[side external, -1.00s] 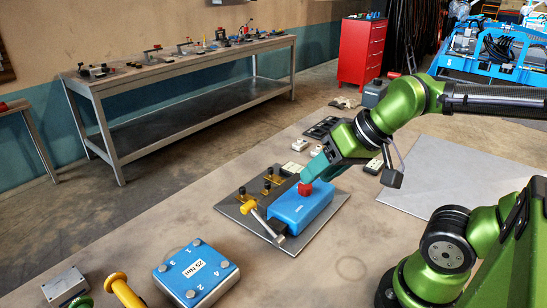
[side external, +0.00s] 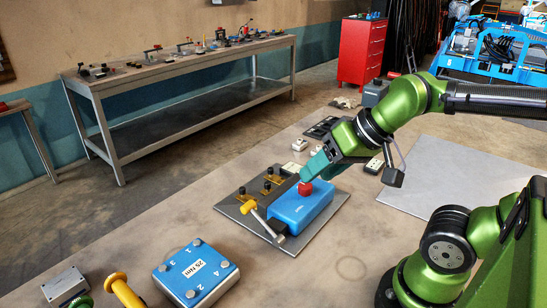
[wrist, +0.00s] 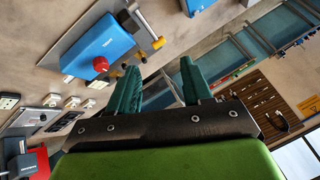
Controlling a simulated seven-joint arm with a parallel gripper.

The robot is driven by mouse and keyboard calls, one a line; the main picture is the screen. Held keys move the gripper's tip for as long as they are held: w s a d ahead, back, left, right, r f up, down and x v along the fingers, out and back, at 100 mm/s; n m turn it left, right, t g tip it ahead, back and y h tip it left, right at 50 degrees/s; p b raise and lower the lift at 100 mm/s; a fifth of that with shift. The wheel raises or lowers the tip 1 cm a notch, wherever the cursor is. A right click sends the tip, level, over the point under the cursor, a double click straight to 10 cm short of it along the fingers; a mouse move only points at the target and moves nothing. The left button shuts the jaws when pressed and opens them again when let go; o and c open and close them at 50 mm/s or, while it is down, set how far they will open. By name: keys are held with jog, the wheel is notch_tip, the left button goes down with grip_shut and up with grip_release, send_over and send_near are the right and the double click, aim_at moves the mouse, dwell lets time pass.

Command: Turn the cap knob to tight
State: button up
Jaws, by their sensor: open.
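The red cap knob (side external: 305,189) stands on top of a blue box (side external: 302,207), which sits on a grey plate (side external: 330,222). My gripper (side external: 308,174) is just above and behind the knob in the side view, its teal fingers partly overlapping it there. In the wrist view the knob (wrist: 101,64) lies left of my gripper (wrist: 160,66), outside the gap between the fingers. The fingers are apart with nothing between them. I cannot make out any mark on the knob that shows how tight it is.
A yellow-handled lever (side external: 248,206) and brass fittings (side external: 270,183) stand beside the blue box on the plate. Small sockets (side external: 300,144) sit behind. The bench between the plate and block is clear.

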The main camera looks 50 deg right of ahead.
jog(key=shift+o, duration=1.1)
jog(key=shift+d+f, duration=0.1)
jog(key=shift+f, duration=0.15)
jog(key=w+d+g, duration=0.1)
jog(key=w+d, duration=0.1)
jog(key=w, duration=0.1)
jog(key=w+d+g, duration=0.2)
jog(key=w+d, duration=0.1)
jog(key=w+d+g+h, duration=0.1)
jog(key=w+d, duration=0.2)
jog(key=shift+f+m, duration=0.3)
jog(key=shift+f, duration=0.1)
jog(key=g, duration=0.2)
send_over(305, 190)
jog(key=shift+d+r+n+g+h, duration=0.5)
jog(key=shift+d+r+n+g, duration=0.1)
jog(key=shift+d, duration=0.25)
jog(key=f, duration=1.6)
jog(key=shift+w+f, duration=0.2)
jog(key=shift+w, duration=0.2)
jog(key=c, duration=1)
jog(key=shift+c, duration=0.2)
